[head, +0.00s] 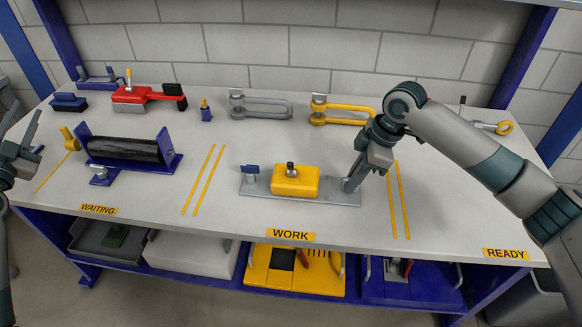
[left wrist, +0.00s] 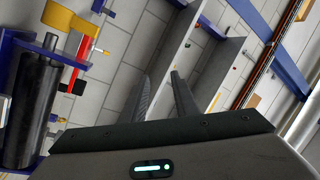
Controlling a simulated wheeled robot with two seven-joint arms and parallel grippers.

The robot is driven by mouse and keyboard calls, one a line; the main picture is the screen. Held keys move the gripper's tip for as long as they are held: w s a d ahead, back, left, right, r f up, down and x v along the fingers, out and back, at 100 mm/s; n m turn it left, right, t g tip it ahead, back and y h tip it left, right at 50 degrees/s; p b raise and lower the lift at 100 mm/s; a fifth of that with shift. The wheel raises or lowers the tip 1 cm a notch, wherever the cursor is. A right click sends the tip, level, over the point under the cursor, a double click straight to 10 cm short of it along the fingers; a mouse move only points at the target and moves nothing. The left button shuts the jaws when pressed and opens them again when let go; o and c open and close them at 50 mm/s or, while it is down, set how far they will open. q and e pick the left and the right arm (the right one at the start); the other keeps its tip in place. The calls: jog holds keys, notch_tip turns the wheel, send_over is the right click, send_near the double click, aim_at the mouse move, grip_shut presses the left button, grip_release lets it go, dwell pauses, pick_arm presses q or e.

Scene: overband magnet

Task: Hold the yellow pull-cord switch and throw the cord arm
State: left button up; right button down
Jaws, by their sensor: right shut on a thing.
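The yellow pull-cord switch (head: 295,181) sits on a long grey plate (head: 328,197) at the middle of the bench, above the WORK label. It has a small dark knob on top. A small blue-topped post (head: 251,171) stands at the plate's left end; I cannot tell for sure whether it is the cord arm. My right gripper (head: 348,184) points down and is shut at the plate's right end; its fingers hide what they grip there. My left gripper (head: 35,135) is at the far left edge, apart from the switch. In the left wrist view its fingers (left wrist: 162,95) are spread and empty.
A black roller (head: 125,149) on a blue stand is between my left gripper and the switch. Behind are a red device (head: 130,99), a grey fork (head: 262,106) and a yellow fork (head: 340,112). The bench between the switch and front edge is clear.

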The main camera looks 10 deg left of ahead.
pick_arm(q)
jog(key=w+d+m+g+h, duration=0.2)
jog(key=w+d+h, duration=0.2)
jog(key=d, duration=0.8)
jog(key=w+d+m+g+h, duration=0.1)
jog(key=w+d+m+h, duration=0.3)
jog(key=d, duration=0.8)
jog(key=w+d+m+g+h, duration=0.15)
jog(key=w+d+h, duration=0.3)
jog(key=d, duration=0.75)
jog(key=m+g, duration=0.5)
jog(key=g, duration=0.5)
send_near(291, 171)
jog(key=shift+w+d+r, duration=0.15)
jog(key=shift+w+r, duration=0.15)
jog(key=shift+w, duration=0.1)
jog(key=shift+d+f, duration=0.1)
jog(key=shift+x, duration=4.35)
jog(key=shift+s, duration=0.1)
grip_shut()
